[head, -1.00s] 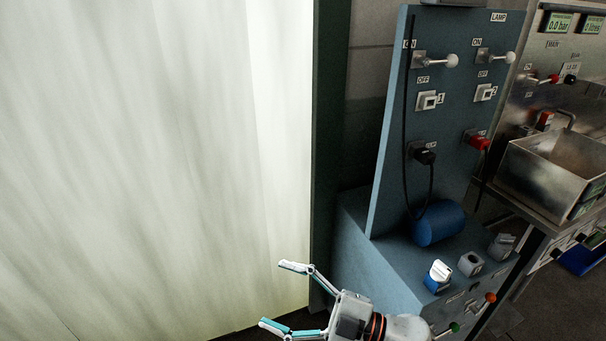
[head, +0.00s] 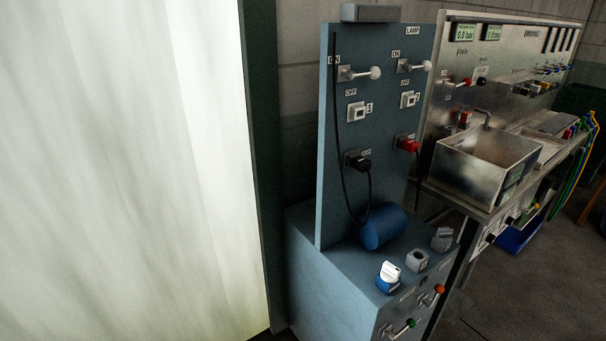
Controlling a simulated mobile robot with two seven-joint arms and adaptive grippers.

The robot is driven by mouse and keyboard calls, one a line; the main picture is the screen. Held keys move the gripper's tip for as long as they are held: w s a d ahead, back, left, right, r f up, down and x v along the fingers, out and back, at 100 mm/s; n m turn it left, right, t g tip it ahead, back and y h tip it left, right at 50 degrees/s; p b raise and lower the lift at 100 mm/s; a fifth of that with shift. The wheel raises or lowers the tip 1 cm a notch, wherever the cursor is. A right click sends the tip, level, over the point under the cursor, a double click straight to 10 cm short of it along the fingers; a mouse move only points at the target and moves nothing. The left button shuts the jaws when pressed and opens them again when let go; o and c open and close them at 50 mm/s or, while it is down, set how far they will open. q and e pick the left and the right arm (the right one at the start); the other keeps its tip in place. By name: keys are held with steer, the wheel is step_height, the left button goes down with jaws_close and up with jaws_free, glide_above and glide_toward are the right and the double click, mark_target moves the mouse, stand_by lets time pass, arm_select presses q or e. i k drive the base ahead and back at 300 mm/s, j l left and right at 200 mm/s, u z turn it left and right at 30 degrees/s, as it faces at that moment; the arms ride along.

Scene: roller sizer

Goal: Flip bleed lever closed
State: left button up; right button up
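No lever in the head view carries a label that I can read as bleed. A steel panel (head: 437,110) at the right has a lever with a red knob (head: 467,82) and a dark knob (head: 481,84) beside it. More small levers with coloured knobs (head: 545,86) sit further right on this panel. The blue panel has two white-knobbed levers, the left one (head: 374,73) and the right one (head: 428,66). A green-knobbed lever (head: 410,324) and an orange-knobbed lever (head: 439,289) are on the blue bench's front. Neither of my grippers is in view.
A blue bench (head: 310,275) with a blue cylinder (head: 383,227) stands in the middle. A steel basin (head: 470,175) sits on the counter right of it. A bright pale curtain (head: 110,170) fills the left. Open floor (head: 520,300) shows at lower right.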

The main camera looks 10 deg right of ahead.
mark_target(439, 289)
steer(key=z, duration=1.5)
steer(key=k+j+z, duration=0.1)
steer(key=z, duration=0.3)
steer(key=k+j+z, duration=0.15)
steer(key=z, duration=0.25)
steer(key=k+j+z, duration=0.15)
steer(key=z, duration=0.25)
